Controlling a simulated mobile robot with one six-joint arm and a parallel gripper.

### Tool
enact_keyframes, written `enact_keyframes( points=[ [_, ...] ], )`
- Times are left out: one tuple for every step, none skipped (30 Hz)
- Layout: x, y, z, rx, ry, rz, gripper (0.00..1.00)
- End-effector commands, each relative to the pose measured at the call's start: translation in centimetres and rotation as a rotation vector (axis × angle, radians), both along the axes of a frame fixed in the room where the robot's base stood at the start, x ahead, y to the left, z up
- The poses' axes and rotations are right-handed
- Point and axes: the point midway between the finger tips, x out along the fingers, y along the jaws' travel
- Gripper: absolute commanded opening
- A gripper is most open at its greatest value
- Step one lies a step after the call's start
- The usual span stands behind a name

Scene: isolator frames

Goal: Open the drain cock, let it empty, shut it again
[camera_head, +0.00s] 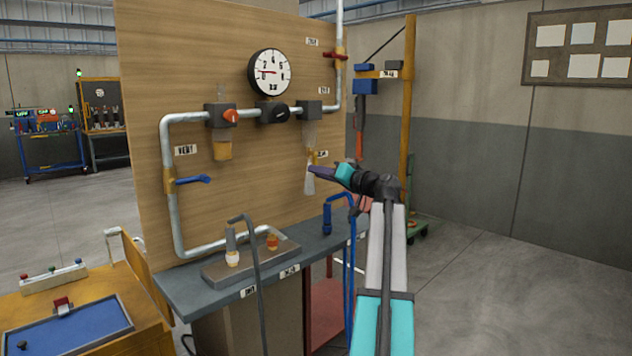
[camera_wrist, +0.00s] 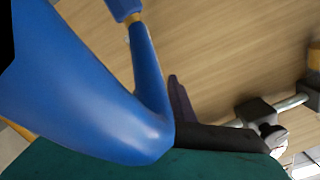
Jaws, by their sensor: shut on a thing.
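The drain cock (camera_head: 311,155) is a small brass fitting under the clear bowl at the right of the pipe run on the wooden panel. A whitish cone (camera_head: 309,185) spreads downward below it, like a spray or stream. My gripper (camera_head: 312,168) reaches in from the right, with its dark purple fingers at the cock and its teal body behind. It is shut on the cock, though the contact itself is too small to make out. In the wrist view my purple fingertip (camera_wrist: 180,100) shows, but a large blue bent part (camera_wrist: 90,90) hides much of the view.
A gauge (camera_head: 269,72), an orange-knobbed unit (camera_head: 231,117) with an amber bowl and a blue lever (camera_head: 195,180) are on the panel. A grey bench (camera_head: 205,292) runs below. A blue hose (camera_head: 349,240) hangs close by my arm.

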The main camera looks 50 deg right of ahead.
Motion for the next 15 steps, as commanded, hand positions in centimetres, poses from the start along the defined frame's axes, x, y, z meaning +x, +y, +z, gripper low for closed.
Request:
enact_keyframes(
  points=[
    [-0.02,-0.49,0.79,-0.008,-0.017,-0.011,0.00],
    [-0.02,-0.51,0.83,-0.014,-0.017,-0.011,0.00],
    [-0.02,-0.53,0.85,-0.022,-0.016,-0.011,0.00],
    [-0.02,-0.54,0.87,-0.027,-0.016,-0.011,0.00],
    [-0.03,-0.55,0.88,-0.031,-0.016,-0.011,0.00],
    [-0.03,-0.56,0.92,-0.035,-0.015,-0.012,0.00],
    [-0.03,-0.56,0.92,-0.037,-0.015,-0.012,0.00],
    [-0.03,-0.57,0.95,-0.038,-0.015,-0.012,0.00],
    [-0.03,-0.56,0.96,-0.040,-0.015,-0.012,0.00],
    [-0.03,-0.56,0.96,-0.040,-0.014,-0.011,0.00],
    [-0.03,-0.56,0.97,-0.040,-0.014,-0.011,0.00],
    [-0.03,-0.55,0.98,-0.040,-0.014,-0.011,0.00],
    [-0.03,-0.55,0.98,-0.040,-0.014,-0.011,0.00],
    [-0.03,-0.55,0.98,-0.040,-0.014,-0.011,0.00],
    [-0.03,-0.55,0.97,-0.040,-0.014,-0.011,0.00]
  ],
)
